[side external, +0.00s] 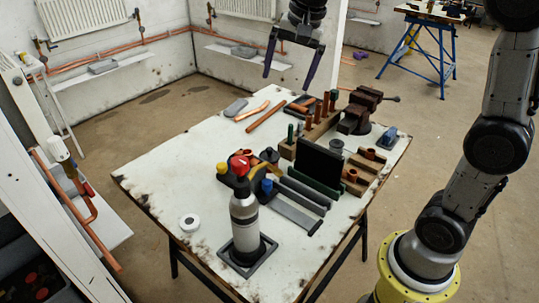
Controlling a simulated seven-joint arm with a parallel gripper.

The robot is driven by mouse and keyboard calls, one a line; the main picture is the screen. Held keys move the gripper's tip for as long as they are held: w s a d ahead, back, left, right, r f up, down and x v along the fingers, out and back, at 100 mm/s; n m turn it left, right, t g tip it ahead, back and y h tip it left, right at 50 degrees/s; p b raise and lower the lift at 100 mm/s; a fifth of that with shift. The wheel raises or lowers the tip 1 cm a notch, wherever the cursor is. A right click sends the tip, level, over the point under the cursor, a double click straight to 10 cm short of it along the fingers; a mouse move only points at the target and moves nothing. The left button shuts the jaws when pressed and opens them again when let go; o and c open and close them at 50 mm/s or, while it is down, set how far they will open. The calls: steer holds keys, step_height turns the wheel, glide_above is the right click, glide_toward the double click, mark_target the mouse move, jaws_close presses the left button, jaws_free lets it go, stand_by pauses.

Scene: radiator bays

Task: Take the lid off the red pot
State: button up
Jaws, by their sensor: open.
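My gripper (287,81) hangs above the far side of the workbench (160,165), its two dark fingers pointing down, open and empty. It is well apart from everything on the bench. I cannot make out a clear red pot with a lid. A grey bottle-like cylinder (244,215) with a red top (240,165) stands upright in a dark square tray (267,250) near the front edge. A small round white item (189,223) lies left of it.
A brown vise (358,112) stands at the back right. A dark upright panel (318,163), a wooden rack (310,133) and copper pipes (265,115) crowd the middle. The bench's left part is mostly clear. Radiators (82,14) and pipes line the walls.

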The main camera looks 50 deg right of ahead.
steer(key=w+d+f+m+g, duration=0.1)
steer(key=w+d+f+m, duration=0.15)
steer(key=w+f, duration=0.35)
steer(key=g, duration=0.2)
glide_above(269, 148)
step_height(269, 148, down, 18)
steer(key=shift+w+d+r, duration=0.1)
steer(key=shift+r, duration=0.05)
steer(key=shift+s+f, duration=0.15)
steer(key=shift+f, duration=1.35)
steer(key=shift+s+f, duration=0.1)
steer(key=shift+f, duration=1.4)
steer(key=c, duration=1.1)
steer(key=shift+r, duration=0.1)
